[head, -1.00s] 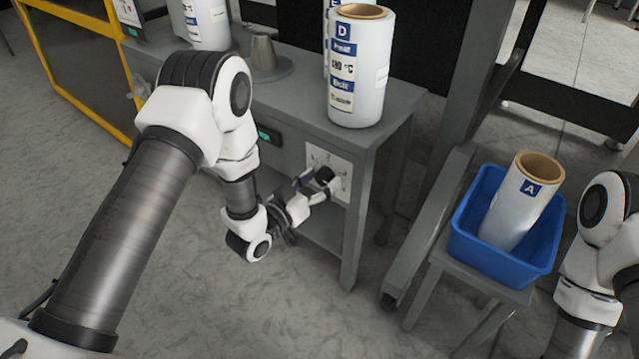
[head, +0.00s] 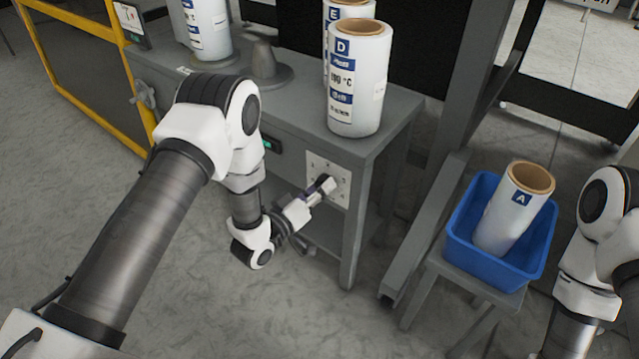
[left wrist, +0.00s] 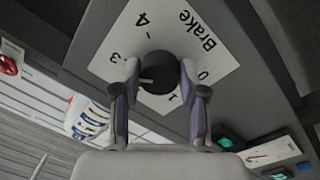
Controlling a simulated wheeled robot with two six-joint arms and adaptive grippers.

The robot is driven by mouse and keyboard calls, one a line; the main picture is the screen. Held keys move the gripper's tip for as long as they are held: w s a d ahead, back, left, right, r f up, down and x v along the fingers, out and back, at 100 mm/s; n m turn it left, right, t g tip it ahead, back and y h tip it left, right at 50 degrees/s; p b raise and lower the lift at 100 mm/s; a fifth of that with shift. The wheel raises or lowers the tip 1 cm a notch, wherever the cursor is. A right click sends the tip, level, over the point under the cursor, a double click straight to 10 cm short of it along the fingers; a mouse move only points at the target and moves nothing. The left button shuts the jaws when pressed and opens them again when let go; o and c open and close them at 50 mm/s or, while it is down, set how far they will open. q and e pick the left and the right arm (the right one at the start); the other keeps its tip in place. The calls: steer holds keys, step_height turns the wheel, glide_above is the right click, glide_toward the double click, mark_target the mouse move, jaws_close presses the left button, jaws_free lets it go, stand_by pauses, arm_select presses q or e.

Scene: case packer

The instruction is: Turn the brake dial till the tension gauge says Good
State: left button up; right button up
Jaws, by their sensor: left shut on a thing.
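The brake dial is a black round knob (left wrist: 159,72) on a white plate (left wrist: 200,30) marked "Brake" with numbers; 0, 1, 3 and 4 are readable in the left wrist view. My left gripper (left wrist: 160,82) has its two fingers on either side of the knob and is shut on it. In the head view the left gripper (head: 325,187) reaches the white plate (head: 338,172) on the table's front, hiding part of it. A small green-lit display (head: 268,145) sits left of the plate; its text is unreadable. My right gripper is out of view.
A film roll marked D (head: 357,85) stands on the grey table (head: 395,100) above the dial, with roll E behind it. A blue bin (head: 462,240) holding roll A (head: 510,215) sits on a stool at right. A grey post stands between.

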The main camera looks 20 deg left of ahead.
arm_select(q)
steer(key=o, duration=1.1)
steer(key=shift+o, duration=0.2)
steer(key=shift+s, duration=0.1)
steer(key=v, duration=1.2)
